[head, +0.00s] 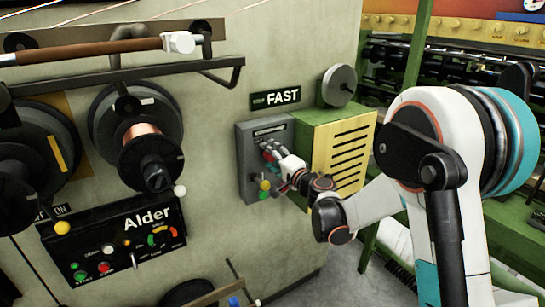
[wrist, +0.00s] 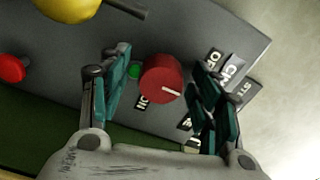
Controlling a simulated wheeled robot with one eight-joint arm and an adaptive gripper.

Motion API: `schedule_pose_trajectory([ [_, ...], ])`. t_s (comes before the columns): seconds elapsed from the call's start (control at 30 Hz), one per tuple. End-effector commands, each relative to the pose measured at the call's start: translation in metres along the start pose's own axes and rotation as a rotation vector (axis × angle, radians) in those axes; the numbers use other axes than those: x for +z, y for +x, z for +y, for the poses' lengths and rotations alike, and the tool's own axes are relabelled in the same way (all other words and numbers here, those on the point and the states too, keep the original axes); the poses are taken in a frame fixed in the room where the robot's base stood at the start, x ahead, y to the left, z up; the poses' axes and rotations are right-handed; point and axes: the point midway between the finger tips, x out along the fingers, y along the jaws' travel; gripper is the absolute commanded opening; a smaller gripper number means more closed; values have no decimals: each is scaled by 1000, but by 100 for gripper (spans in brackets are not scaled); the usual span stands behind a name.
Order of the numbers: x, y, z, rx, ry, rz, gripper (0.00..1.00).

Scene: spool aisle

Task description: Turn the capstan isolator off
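A round red knob (wrist: 160,78) with a white pointer line sits on a grey control box (head: 246,165). In the wrist view the pointer line faces right and slightly down. Small black labels surround the knob; one (wrist: 143,103) appears to read ON, and another (wrist: 213,57) appears to read OFF. My gripper (wrist: 165,98) is open, with one finger on each side of the knob and visible gaps to it. In the head view my gripper (head: 269,154) is at the front of the box and hides most of the knob area.
A yellow knob (wrist: 68,8) and a red button (wrist: 11,69) are near the fingers. A green cabinet with a yellow louvred panel (head: 345,157) adjoins the box. The Alder panel (head: 120,240) and wire spools (head: 137,130) are at left.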

Motion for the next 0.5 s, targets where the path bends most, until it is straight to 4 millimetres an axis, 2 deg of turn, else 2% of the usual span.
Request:
schedule_pose_trajectory([
  [0.27, -1, -8, 0, 0, 1, 2, 58],
  [0.5, -1, -51, 0, 0, 1, 3, 58],
])
